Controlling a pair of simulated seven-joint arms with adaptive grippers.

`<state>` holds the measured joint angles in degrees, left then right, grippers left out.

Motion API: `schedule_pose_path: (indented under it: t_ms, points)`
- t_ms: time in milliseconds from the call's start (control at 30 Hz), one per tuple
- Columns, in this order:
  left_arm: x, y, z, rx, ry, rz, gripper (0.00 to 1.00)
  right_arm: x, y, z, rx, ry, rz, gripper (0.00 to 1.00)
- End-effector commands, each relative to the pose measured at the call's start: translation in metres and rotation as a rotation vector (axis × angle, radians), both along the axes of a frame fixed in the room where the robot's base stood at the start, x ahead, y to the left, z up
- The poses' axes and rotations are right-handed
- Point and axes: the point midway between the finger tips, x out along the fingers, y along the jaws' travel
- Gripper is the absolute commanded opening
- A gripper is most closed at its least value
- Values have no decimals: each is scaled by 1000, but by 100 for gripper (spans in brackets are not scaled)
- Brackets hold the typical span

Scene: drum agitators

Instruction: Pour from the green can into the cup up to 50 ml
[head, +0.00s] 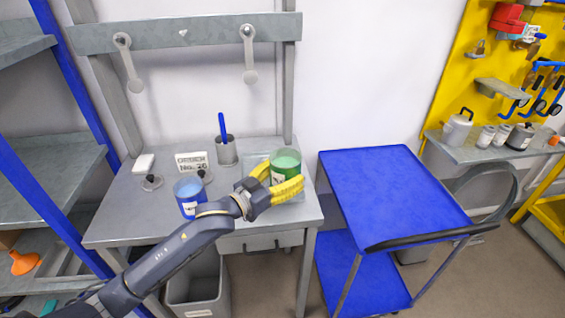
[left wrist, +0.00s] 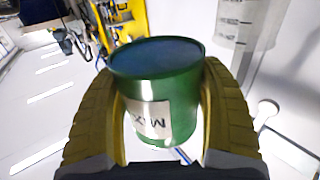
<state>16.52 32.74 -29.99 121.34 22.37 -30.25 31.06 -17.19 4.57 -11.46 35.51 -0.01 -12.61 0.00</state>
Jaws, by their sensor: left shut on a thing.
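The green can (head: 286,163) is at the right of the grey bench, its round green top facing up in the head view. My left gripper (head: 287,187) is shut on it, with yellow fingers on both sides. In the left wrist view the green can (left wrist: 158,95) fills the space between the fingers; its label reads upside down and a dark round end shows. A clear cup with dark graduation marks (left wrist: 247,32) stands beyond the can at upper right in the left wrist view. Its fill level cannot be read. My right gripper is not in view.
A blue can (head: 189,197), an order sign (head: 191,161) and a metal cup (head: 226,152) with a blue stick (head: 222,127) stand on the bench (head: 135,215). Two agitators (head: 130,70) hang above. A blue cart (head: 385,190) stands to the right, its top clear.

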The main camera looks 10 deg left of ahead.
Motion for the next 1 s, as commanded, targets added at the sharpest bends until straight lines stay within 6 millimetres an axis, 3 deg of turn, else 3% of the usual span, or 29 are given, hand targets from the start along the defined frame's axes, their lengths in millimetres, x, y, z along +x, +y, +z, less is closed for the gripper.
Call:
schedule_pose_path:
  t_ms: [300,1000]
  points:
    - [-11,-5,-8,2,0,-14,25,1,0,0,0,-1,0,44]
    - [-7,-1,-13,-80,90,-14,25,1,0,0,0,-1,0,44]
